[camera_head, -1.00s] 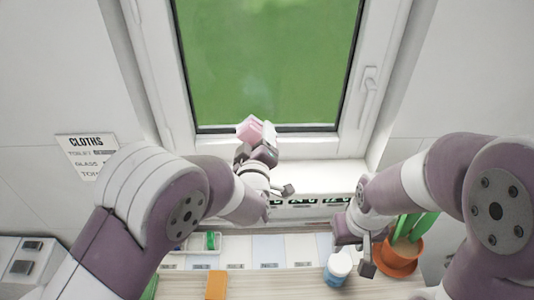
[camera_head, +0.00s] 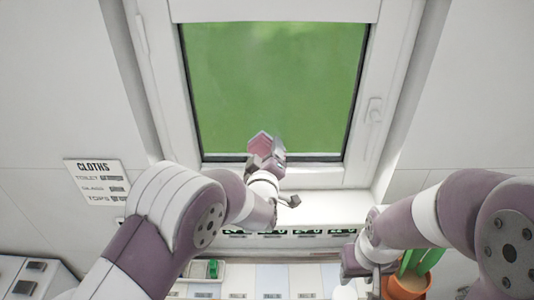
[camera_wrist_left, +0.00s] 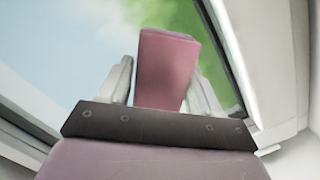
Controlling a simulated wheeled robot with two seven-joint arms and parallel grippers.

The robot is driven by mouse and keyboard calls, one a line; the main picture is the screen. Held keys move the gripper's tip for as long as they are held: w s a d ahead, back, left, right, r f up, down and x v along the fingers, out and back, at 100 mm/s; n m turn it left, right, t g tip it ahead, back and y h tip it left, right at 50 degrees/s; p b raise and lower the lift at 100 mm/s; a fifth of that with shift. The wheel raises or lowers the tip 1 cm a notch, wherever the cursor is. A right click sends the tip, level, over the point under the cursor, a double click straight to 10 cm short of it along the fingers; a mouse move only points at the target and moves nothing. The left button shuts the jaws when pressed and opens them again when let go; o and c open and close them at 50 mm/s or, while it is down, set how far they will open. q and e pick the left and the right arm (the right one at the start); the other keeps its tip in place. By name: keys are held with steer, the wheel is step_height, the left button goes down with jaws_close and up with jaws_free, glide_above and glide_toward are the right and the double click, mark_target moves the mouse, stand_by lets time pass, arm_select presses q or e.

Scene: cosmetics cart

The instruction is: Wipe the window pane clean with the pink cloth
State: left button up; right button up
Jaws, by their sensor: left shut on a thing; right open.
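The pink cloth (camera_head: 262,145) is a folded block in my left gripper (camera_head: 270,153), at the lower edge of the window pane (camera_head: 270,85). In the left wrist view the cloth (camera_wrist_left: 165,65) stands upright between the two fingers of my left gripper (camera_wrist_left: 162,85), which is shut on it, with the pane (camera_wrist_left: 70,50) behind. I cannot tell whether the cloth touches the pane. The pane shows green with faint hazy patches. My right gripper (camera_head: 366,272) is open and empty, low at the right beside a plant pot.
The white window frame (camera_head: 372,80) has a handle (camera_head: 374,110) at right. An orange plant pot (camera_head: 408,285) stands at lower right. A sign reading CLOTHS (camera_head: 97,180) hangs on the left wall. A tray (camera_head: 208,270) with a green item sits below.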

arm_select(q)
steer(key=shift+w+a, duration=0.15)
steer(key=shift+a, duration=0.1)
steer(key=shift+w+d, duration=0.15)
steer(key=shift+w, duration=0.15)
steer(key=shift+w+b, duration=0.45)
steer(key=shift+w, duration=0.05)
